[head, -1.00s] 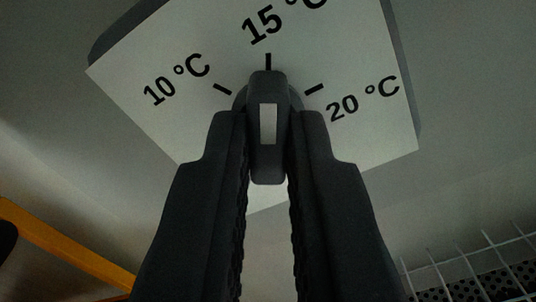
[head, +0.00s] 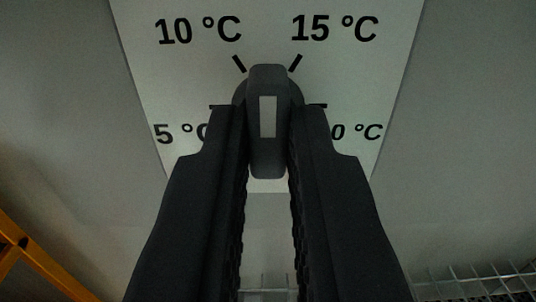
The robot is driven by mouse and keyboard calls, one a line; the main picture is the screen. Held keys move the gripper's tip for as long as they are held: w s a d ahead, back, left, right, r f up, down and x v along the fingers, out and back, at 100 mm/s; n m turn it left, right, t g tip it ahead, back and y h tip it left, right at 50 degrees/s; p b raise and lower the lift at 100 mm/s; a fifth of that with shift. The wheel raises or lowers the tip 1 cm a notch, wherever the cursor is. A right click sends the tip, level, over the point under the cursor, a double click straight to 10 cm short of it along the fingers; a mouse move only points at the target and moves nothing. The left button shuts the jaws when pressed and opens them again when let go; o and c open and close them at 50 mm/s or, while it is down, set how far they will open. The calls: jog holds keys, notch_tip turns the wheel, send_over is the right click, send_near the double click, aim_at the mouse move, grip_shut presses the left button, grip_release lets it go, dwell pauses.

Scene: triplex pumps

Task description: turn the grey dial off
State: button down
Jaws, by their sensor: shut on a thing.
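The grey dial (head: 267,170) is a dark grey knob with a pale stripe, in the middle of the head view on a white scale plate (head: 270,45). My gripper (head: 268,128) is shut on it, one finger on each side. The dial's upper end points between the 10 °C mark and the 15 °C mark. A 5 °C label shows at the left and a label ending in "0 °C" at the right, both partly hidden by my fingers. No off label is visible.
The plate sits on a plain grey surface (head: 455,130). An orange-yellow bar (head: 35,262) is at the lower left. A wire grid (head: 480,285) is at the lower right. The space beside my fingers looks clear.

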jog(key=n+p, duration=0.1)
jog(key=n, duration=1.2)
jog(key=shift+s+n, duration=0.1)
jog(key=shift+n, duration=0.3)
jog(key=n, duration=1.1)
jog(key=c, duration=1.5)
grip_release()
jog(key=shift+f, duration=0.1)
